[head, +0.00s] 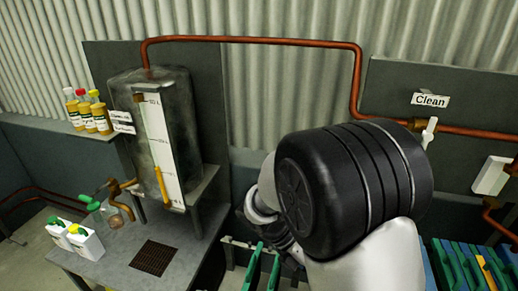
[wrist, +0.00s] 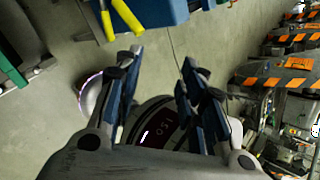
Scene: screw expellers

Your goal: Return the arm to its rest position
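My arm shows large in the head view, with a black ribbed joint and white links at lower centre right. The arm is bent, and parts of it hide what lies behind. My gripper shows in the wrist view (wrist: 162,62), with two dark fingers with blue pads spread apart. The gap between them is empty, with grey floor beyond. A dark round body with white markings shows below the gap. In the head view I cannot clearly make out the fingers.
Bottles (head: 88,110) stand on a shelf. A copper pipe (head: 250,40) crosses the wall. The wrist view shows a blue object (wrist: 160,10) and striped machinery (wrist: 275,80); open floor lies between.

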